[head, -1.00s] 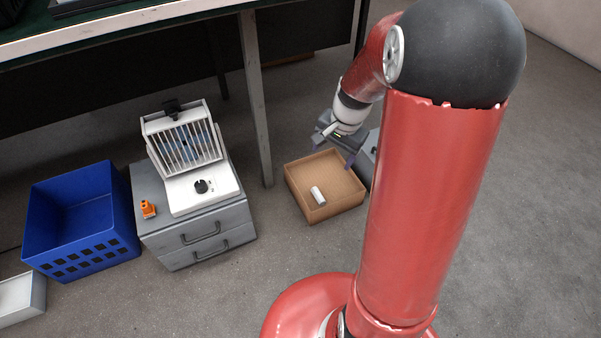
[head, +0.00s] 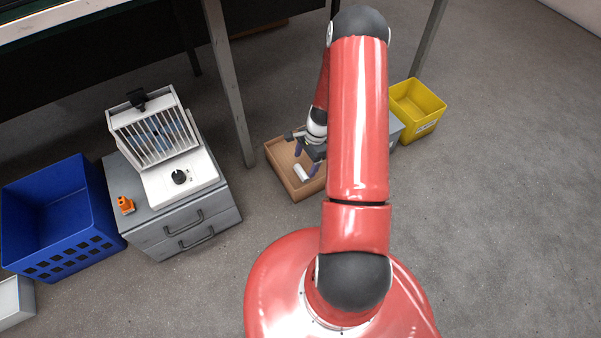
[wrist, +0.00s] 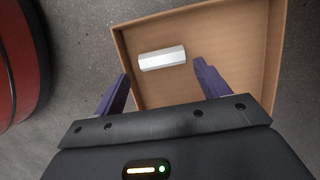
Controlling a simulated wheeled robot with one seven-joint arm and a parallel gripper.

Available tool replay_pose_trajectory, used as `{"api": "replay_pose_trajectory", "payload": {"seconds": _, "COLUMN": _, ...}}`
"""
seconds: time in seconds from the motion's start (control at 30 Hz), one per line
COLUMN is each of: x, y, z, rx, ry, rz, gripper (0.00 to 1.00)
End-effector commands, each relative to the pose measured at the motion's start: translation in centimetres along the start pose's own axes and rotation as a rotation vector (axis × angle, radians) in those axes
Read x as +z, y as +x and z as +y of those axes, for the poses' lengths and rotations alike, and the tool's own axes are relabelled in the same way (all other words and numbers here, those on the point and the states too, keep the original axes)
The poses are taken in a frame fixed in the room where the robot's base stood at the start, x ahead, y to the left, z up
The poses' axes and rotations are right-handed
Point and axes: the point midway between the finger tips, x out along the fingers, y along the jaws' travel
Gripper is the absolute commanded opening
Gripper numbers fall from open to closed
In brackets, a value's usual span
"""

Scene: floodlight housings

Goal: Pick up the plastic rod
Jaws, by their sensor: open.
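The plastic rod (wrist: 162,58) is a short, pale, whitish bar lying in a brown cardboard box (wrist: 215,22). In the wrist view it lies crosswise, a little beyond my fingertips. In the head view the rod (head: 301,172) lies towards the box's front, and part of the box (head: 279,172) is hidden behind my arm. My gripper (wrist: 160,75) is open and empty, its two purple fingers spread wide. In the head view my gripper (head: 306,158) is over the box, close to the rod. I cannot tell its exact height above the rod.
A yellow bin (head: 418,108) stands right of the box. On the left, a grey drawer unit (head: 190,228) carries a floodlight housing (head: 155,135) and an orange part (head: 126,205). A blue crate (head: 60,222) stands further left. A table leg (head: 228,90) rises near the box.

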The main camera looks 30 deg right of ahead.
Motion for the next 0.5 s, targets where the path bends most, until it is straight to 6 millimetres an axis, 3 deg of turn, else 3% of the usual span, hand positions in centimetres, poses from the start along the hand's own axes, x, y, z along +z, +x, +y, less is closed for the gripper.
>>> {"api": "replay_pose_trajectory", "payload": {"seconds": 0.27, "x": -0.1, "y": 4.2, "z": -0.2, "rx": 0.001, "ry": 0.0, "rz": -0.001, "gripper": 0.75}}
{"api": "replay_pose_trajectory", "payload": {"seconds": 0.5, "x": 0.0, "y": 4.5, "z": -0.3, "rx": 0.0, "ry": -0.002, "rz": 0.0, "gripper": 0.75}}
